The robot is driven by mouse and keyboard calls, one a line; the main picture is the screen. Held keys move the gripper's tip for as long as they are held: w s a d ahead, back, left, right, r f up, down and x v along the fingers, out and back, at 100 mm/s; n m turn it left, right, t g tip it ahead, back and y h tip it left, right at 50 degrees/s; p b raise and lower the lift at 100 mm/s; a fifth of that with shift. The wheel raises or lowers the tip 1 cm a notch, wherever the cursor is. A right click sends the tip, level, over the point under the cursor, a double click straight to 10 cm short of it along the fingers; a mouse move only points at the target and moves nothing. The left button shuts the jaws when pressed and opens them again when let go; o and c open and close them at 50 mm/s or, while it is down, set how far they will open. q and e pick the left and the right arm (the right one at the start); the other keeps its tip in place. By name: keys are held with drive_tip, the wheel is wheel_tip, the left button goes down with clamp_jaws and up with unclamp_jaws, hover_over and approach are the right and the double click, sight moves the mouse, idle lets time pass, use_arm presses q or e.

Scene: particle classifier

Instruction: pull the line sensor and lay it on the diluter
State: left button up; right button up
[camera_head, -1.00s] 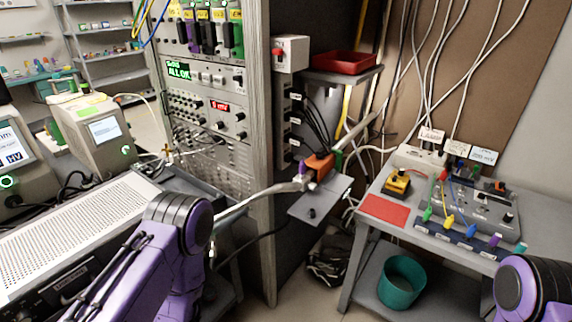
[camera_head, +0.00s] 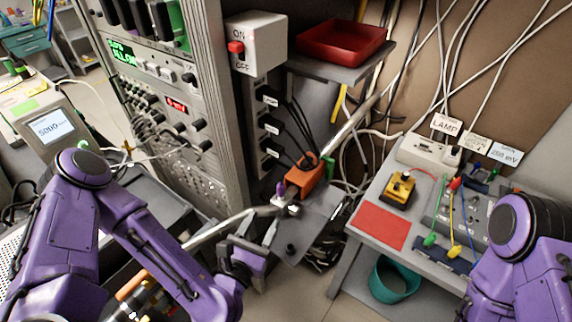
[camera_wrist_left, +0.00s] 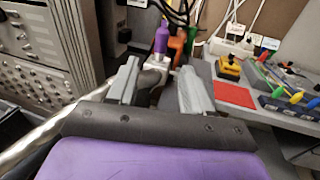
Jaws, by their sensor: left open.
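A small purple-topped piece (camera_head: 281,189), which looks like the line sensor, stands upright in a metal fitting (camera_head: 291,208) on the metal pipe. It also shows in the left wrist view (camera_wrist_left: 161,40), beyond and between my fingertips. An orange block (camera_head: 306,181) sits beside it on the same line; I cannot tell for sure whether it is the diluter. My left gripper (camera_head: 257,222) is open and empty, just short of the fitting and beside the pipe; its fingers show in the wrist view (camera_wrist_left: 158,68). My right gripper is out of view.
A grey plate (camera_head: 310,232) lies under the fitting. An instrument rack (camera_head: 178,90) stands left. A shelf with a red tray (camera_head: 342,42) is above. A side table holds a red mat (camera_head: 381,226) and a yellow device (camera_head: 398,191); a teal bin (camera_head: 394,282) is below.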

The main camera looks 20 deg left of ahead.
sight(279, 191)
use_arm(q)
drive_tip(key=shift+n, duration=0.4)
drive_tip(key=w+b, duration=0.1)
drive_tip(key=w, duration=0.1)
drive_tip(key=w+b, duration=0.1)
drive_tip(key=b, duration=0.1)
drive_tip(key=w+b, duration=0.2)
drive_tip(key=shift+w+d, duration=0.3)
drive_tip(key=shift+w+r+b, duration=0.15)
drive_tip(key=shift+r+b, duration=0.05)
drive_tip(key=shift+b, duration=0.2)
drive_tip(key=shift+w+b, duration=0.3)
drive_tip(key=shift+w, duration=0.05)
drive_tip(key=w, duration=0.1)
drive_tip(key=w+p, duration=0.1)
drive_tip(key=w, duration=0.1)
drive_tip(key=w+p, duration=0.1)
drive_tip(key=shift+w+d+r, duration=0.2)
drive_tip(key=shift+d+r, duration=0.05)
drive_tip(key=shift+d, duration=0.1)
drive_tip(key=shift+w+d+f, duration=0.1)
drive_tip(key=shift+w, duration=0.1)
drive_tip(key=shift+s, duration=0.1)
clamp_jaws()
